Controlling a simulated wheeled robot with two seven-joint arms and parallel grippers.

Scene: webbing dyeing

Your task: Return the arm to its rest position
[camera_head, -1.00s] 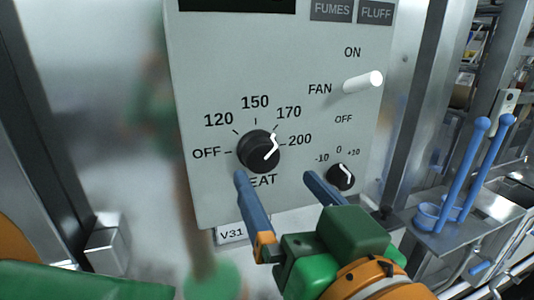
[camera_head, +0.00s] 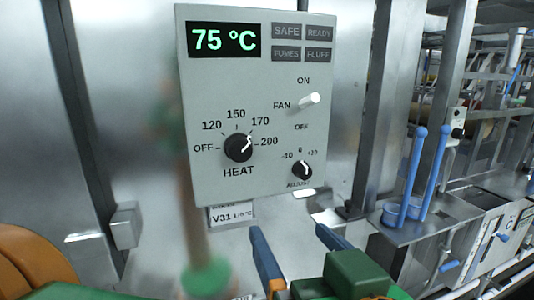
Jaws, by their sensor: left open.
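My left gripper (camera_head: 287,231) is at the bottom centre, with its two blue fingers spread apart and nothing between them. It is below the grey control panel (camera_head: 205,90) and apart from the dials in the picture. The black HEAT knob (camera_head: 238,148) has its white mark pointing up and right, between 170 and 200. My right gripper is not in view.
The panel's display (camera_head: 223,40) reads 75 °C. A white FAN lever (camera_head: 309,101) and a small black dial (camera_head: 302,170) are on the panel's right. Blue-handled tools (camera_head: 425,175) stand on a metal shelf at right. A V31 label (camera_head: 232,214) is below the panel.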

